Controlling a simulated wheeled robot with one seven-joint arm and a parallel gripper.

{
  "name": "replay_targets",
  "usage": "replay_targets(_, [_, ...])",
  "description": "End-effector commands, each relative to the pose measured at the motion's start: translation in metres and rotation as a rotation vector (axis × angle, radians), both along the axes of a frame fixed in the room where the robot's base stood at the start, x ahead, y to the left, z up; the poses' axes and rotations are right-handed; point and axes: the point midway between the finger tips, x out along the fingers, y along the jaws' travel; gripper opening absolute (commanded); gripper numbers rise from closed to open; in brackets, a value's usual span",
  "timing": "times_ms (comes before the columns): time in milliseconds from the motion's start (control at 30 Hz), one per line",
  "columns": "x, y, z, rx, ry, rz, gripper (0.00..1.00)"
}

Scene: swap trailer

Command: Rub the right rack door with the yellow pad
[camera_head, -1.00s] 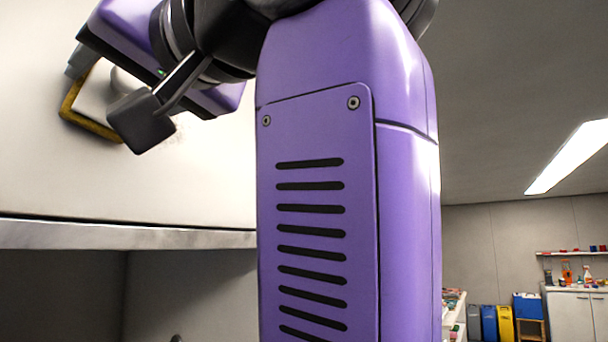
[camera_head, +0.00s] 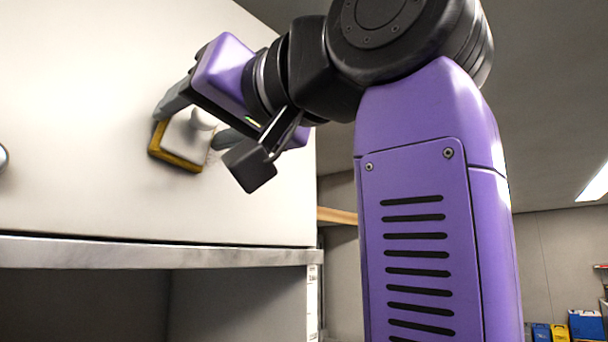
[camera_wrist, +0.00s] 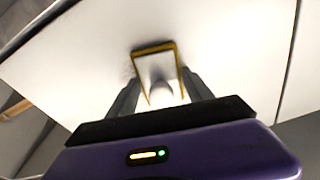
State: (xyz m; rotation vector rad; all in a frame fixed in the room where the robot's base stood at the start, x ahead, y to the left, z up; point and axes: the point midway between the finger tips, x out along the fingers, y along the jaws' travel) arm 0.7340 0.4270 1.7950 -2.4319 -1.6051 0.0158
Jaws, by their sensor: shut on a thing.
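The yellow pad (camera_head: 174,160) has a white back with a pale knob (camera_head: 203,119). It lies flat against, or very close to, the white rack door (camera_head: 80,110) in the head view. My gripper (camera_head: 202,122) is shut on the knob, a finger on each side. In the wrist view the pad's yellow edge (camera_wrist: 154,47) shows beyond my fingers, with the knob (camera_wrist: 160,92) between them. A faint dark smudge shows on the door beside the pad. The door face behind the pad is hidden.
A grey shelf edge (camera_head: 150,253) runs below the door, with a dark open bay (camera_head: 90,303) under it. A round metal knob shows at the door's left. Blue and yellow bins (camera_head: 583,325) stand far off at the right.

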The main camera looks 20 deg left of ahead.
Motion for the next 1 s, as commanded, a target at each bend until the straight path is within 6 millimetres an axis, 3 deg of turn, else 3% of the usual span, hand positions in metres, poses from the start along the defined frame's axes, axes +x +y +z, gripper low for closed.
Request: replay_targets(1000, [0.060, -0.022, -0.001, -0.001, 0.003, -0.001, 0.27])
